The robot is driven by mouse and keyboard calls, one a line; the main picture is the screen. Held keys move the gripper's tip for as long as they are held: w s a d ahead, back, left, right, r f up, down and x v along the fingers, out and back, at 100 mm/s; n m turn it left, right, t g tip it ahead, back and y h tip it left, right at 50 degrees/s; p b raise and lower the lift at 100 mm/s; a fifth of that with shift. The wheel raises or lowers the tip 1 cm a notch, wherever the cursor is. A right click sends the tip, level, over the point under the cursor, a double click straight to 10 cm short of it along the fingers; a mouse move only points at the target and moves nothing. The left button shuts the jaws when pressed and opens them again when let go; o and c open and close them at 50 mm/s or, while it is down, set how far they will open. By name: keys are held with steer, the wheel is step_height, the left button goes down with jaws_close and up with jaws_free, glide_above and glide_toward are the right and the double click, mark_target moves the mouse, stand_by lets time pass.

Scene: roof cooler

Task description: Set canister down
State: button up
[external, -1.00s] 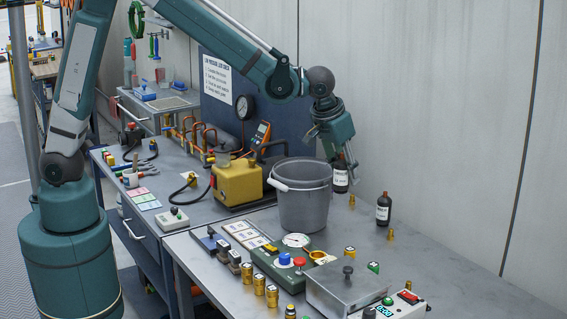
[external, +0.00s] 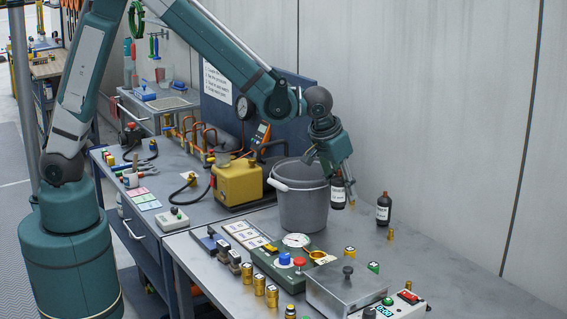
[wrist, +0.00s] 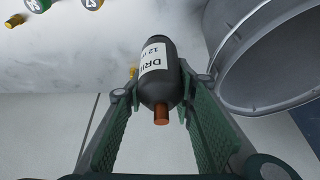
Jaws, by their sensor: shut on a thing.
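A dark canister (external: 338,194) with a white label is held by my gripper (external: 338,178) just to the right of the grey bucket. In the wrist view the canister (wrist: 160,88) lies between the two green fingers, with its copper-coloured cap toward the camera, and my gripper (wrist: 158,92) is shut on it. The canister hangs near the bench top; I cannot tell whether its base touches. A second dark canister (external: 383,211) with a copper cap stands upright on the bench to the right.
The grey bucket (external: 303,208) stands close on the left and shows in the wrist view (wrist: 265,60). Controls and a metal box (external: 345,290) fill the front. The bench (external: 450,265) is clear at right.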

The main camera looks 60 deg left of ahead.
mark_target(333, 197)
step_height(333, 197, down, 8)
steer(key=shift+f, duration=0.2)
stand_by(0.4)
steer(key=shift+f+b, duration=0.3)
steer(key=shift+f, duration=1.7)
steer(key=shift+f, duration=0.2)
steer(key=o, duration=1)
steer(key=shift+r, duration=0.3)
steer(key=shift+p+v, duration=0.3)
steer(key=shift+v, duration=5.65)
